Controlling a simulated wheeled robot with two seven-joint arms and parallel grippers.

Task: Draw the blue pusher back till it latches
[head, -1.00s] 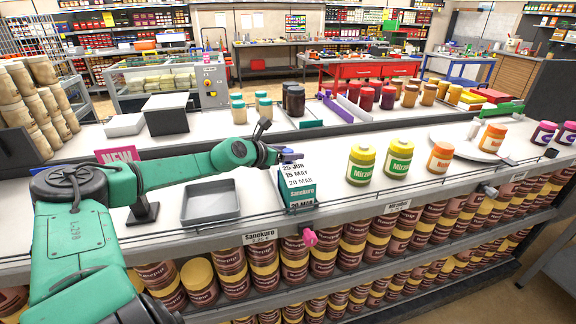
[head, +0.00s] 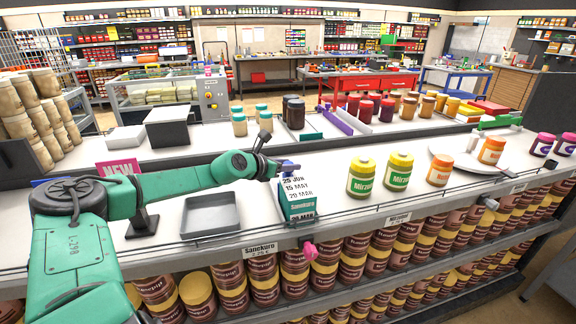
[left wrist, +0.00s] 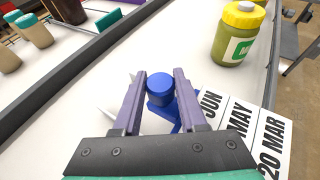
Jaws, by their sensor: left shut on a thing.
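The cards (left wrist: 240,125) lie to the right of the fingers. The lower part of the pusher is partly hidden by the gripper. My right gripper is not in view.
A grey tray (head: 211,213) lies left of the dispenser. Yellow-lidded jars (head: 362,178) and an orange jar (head: 439,170) stand to the right. A pink knob (head: 309,250) sticks out below the shelf edge. White shelf top behind the dispenser is clear.

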